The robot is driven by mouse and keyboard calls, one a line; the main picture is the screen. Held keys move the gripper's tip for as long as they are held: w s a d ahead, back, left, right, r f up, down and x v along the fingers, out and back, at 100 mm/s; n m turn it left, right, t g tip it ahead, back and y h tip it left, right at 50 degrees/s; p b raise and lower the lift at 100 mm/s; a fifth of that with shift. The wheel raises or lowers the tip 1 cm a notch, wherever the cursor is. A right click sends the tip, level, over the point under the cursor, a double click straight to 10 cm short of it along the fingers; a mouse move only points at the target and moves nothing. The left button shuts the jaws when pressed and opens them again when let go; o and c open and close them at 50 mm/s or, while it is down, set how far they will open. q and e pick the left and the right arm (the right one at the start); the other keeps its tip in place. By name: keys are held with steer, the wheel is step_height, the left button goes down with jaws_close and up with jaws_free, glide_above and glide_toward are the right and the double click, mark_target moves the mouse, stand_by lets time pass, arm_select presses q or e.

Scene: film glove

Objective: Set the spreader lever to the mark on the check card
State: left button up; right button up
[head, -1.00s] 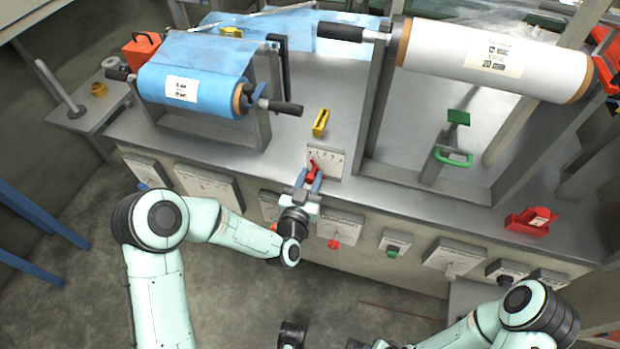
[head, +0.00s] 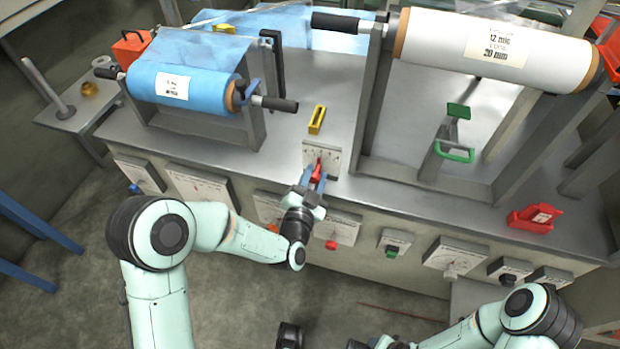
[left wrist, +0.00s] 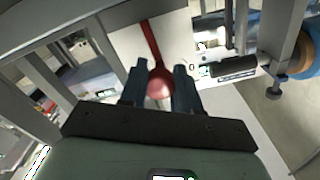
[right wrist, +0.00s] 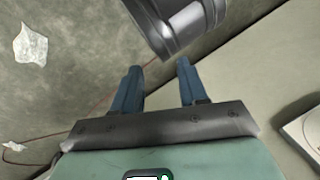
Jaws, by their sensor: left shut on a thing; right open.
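The red spreader lever (head: 317,172) stands in front of a white scale plate (head: 333,158) with small marks on the machine's front edge. My left gripper (head: 314,178) is shut on the lever. In the left wrist view the lever's round red knob (left wrist: 160,84) sits between the fingers, with its thin red arm running up over the plate. The marks are too small to read. My right gripper (right wrist: 155,88) is open and empty, low in front of the machine. I cannot tell which item is the check card; labelled cards such as this one (head: 200,186) hang on the front panel.
A blue film roll (head: 205,95) is at the left and a white film roll (head: 497,50) at the right. A yellow block (head: 317,119) lies behind the scale plate. A green handle (head: 454,152) and a red holder (head: 533,218) stand to the right.

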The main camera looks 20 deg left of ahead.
arm_select(q)
steer(key=m, duration=0.1)
steer(key=d+m, duration=0.1)
steer(key=m, duration=0.1)
steer(key=shift+d+f+b, duration=0.1)
steer(key=shift+d+b, duration=0.15)
steer(key=shift+b, duration=0.05)
steer(key=shift+d+f+m, duration=0.1)
steer(key=shift+d+m, duration=0.1)
steer(key=shift+m, duration=0.65)
steer(key=shift+d+f+m, duration=0.1)
steer(key=shift+d+m, duration=0.1)
steer(key=shift+m, duration=0.65)
arm_select(e)
steer(key=shift+w+d+f, duration=0.3)
steer(key=shift+w+f, duration=0.1)
steer(key=shift+w, duration=0.2)
arm_select(q)
steer(key=o, duration=1.1)
steer(key=shift+c, duration=0.2)
steer(key=s+p, duration=0.9)
steer(key=s, duration=0.4)
steer(key=shift+s+a, duration=0.2)
arm_select(e)
steer(key=s+a+r+g+y, duration=0.1)
steer(key=s+a+r, duration=0.3)
steer(key=s+r, duration=0.5)
steer(key=shift+s+r+g, duration=0.3)
steer(key=shift+g, duration=0.6)
